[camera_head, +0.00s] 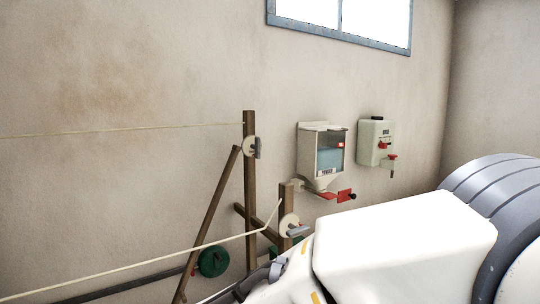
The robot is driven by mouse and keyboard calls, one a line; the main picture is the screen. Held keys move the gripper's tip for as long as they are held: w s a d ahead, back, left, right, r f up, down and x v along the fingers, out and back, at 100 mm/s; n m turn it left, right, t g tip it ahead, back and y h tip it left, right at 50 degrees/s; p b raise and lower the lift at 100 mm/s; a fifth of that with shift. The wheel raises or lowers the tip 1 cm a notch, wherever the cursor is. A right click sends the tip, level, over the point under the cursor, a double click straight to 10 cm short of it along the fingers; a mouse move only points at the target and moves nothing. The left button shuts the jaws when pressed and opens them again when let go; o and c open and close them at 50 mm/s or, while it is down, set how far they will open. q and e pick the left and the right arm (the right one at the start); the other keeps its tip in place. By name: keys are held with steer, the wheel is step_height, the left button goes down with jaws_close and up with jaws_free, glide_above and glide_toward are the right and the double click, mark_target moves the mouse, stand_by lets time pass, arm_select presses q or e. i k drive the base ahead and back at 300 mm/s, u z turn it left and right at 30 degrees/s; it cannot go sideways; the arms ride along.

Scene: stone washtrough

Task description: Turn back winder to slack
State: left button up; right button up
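Two winders sit on brown wooden posts by the wall. The upper winder (249,147) is a pale disc with a grey handle on the tall post, where a thin line (120,131) runs off left, looking nearly straight. The lower winder (288,226) is a similar pale disc with a grey handle on the short post. A thicker pale line (150,262) runs from it down to the left, bending near the post. My white arm fills the lower right in front of the short post's base. Its gripper's fingers cannot be made out clearly. My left gripper is not in view.
A powder dispenser (312,148) with a red tray and a pale tank (372,140) with red taps hang on the wall to the right. A green wheel (213,261) sits low by the slanting brace (207,220). A window (340,20) is above.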

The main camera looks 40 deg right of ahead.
mark_target(258, 146)
steer(key=z, duration=1)
